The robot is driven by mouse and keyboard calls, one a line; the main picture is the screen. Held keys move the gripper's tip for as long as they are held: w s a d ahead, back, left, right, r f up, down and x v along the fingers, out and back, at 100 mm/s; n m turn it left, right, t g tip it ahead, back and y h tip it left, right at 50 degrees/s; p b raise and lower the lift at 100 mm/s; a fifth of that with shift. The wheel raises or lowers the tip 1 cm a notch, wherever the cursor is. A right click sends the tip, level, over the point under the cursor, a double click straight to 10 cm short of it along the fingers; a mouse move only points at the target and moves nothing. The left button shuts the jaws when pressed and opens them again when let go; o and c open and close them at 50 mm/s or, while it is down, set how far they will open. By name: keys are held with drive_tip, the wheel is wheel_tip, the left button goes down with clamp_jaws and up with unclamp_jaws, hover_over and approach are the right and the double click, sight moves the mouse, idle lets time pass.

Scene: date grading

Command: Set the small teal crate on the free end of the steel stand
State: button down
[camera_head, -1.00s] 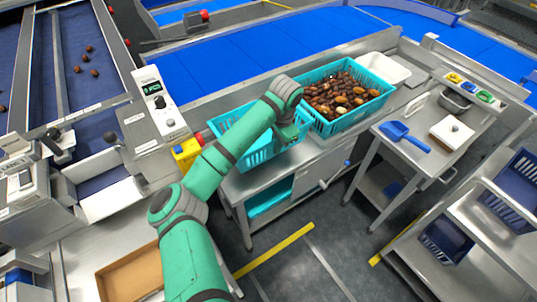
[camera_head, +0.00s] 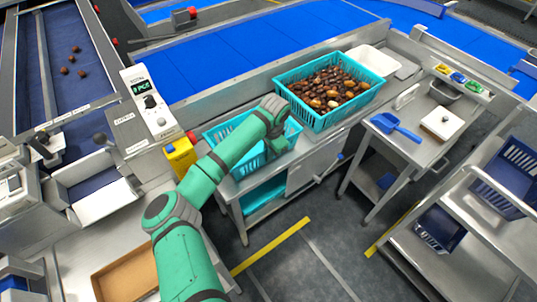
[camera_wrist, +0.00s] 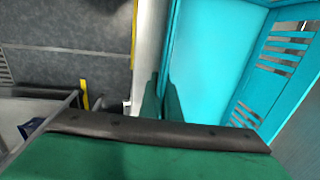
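The small teal crate (camera_head: 223,158) is empty and roughly level at the left end of the steel stand (camera_head: 300,167), beside the large teal crate full of dates (camera_head: 327,118). Whether its base touches the stand top is hard to tell. My gripper (camera_head: 276,152) points down at the small crate's near right wall. In the wrist view, the gripper's fingers (camera_wrist: 164,102) sit close together, one on each side of that wall, and appear shut on it. The small crate's inside (camera_wrist: 212,50) and slotted wall also show there.
A yellow box (camera_head: 180,157) and a weighing machine (camera_head: 148,103) stand just left of the small crate. A blue conveyor (camera_head: 240,50) runs behind. A steel cart (camera_head: 415,150) with a blue scoop (camera_head: 396,127) is at right. The floor in front is clear.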

drive_tip(key=c, duration=2)
unclamp_jaws()
wheel_tip(320, 180, up, 12)
drive_tip(key=s, duration=0.1)
drive_tip(key=shift+d, duration=0.45)
